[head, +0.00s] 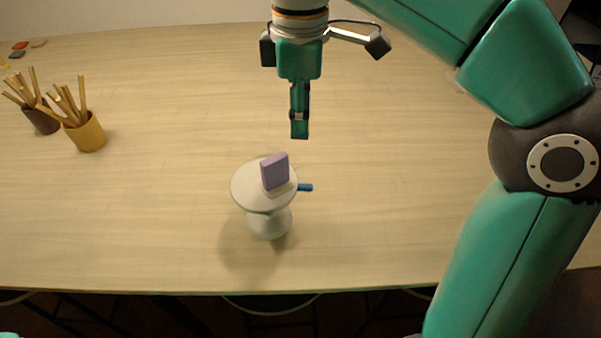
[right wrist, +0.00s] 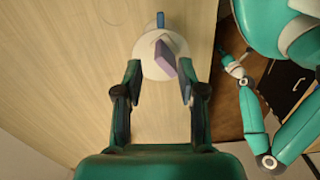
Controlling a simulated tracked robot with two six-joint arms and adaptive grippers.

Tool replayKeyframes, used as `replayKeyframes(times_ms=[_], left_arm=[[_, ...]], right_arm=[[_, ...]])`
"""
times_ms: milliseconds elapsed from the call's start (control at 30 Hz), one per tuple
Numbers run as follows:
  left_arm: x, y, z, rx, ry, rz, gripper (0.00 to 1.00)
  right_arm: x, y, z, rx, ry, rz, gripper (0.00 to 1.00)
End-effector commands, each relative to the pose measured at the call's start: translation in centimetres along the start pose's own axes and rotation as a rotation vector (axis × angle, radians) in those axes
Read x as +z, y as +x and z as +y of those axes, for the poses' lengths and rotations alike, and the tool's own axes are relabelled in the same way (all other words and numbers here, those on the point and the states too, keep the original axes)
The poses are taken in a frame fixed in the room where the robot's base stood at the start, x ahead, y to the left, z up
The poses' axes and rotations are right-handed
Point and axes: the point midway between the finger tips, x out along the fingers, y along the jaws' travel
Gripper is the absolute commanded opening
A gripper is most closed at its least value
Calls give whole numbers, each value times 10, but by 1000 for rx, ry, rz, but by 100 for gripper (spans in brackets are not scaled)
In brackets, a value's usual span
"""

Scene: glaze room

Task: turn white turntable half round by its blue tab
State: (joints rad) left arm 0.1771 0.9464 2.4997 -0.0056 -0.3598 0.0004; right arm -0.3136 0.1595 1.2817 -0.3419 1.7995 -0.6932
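The white turntable (head: 249,189) stands on the table on a pale round foot. Its blue tab (head: 306,187) sticks out to the right. A purple block (head: 275,172) stands on the disc. My right gripper (head: 300,136) points down, behind and a little right of the turntable, apart from it. The right wrist view shows this gripper (right wrist: 160,112) open and empty. There the turntable (right wrist: 152,68) lies beyond the fingertips, with the blue tab (right wrist: 160,19) at its far side. My left gripper is outside the head view. One of my arms shows small at the right wrist view's right.
A yellow cup (head: 86,136) and a brown cup (head: 40,122), both holding wooden tools, stand at the left. Small coloured pieces (head: 19,46) lie at the far left corner. The table (head: 390,220) is bare around the turntable. Its near edge runs below.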

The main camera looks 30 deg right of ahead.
Motion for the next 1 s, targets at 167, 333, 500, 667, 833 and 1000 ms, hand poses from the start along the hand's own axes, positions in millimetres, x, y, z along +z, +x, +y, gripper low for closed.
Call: replayKeyframes(times_ms=[167, 333, 500, 667, 833, 1000], left_arm=[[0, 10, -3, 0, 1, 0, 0], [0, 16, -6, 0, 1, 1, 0], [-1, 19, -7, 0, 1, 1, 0], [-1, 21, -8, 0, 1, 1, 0], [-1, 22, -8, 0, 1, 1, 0], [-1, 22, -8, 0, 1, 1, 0]], right_arm=[[9, 36, 0, -2, 19, -2, 40], [11, 73, 0, -4, 23, -3, 40], [11, 108, 0, -3, 25, -2, 40], [11, 133, 0, -2, 26, -2, 40], [11, 148, 1, -1, 26, 0, 40], [11, 152, 1, 0, 26, 1, 40]])
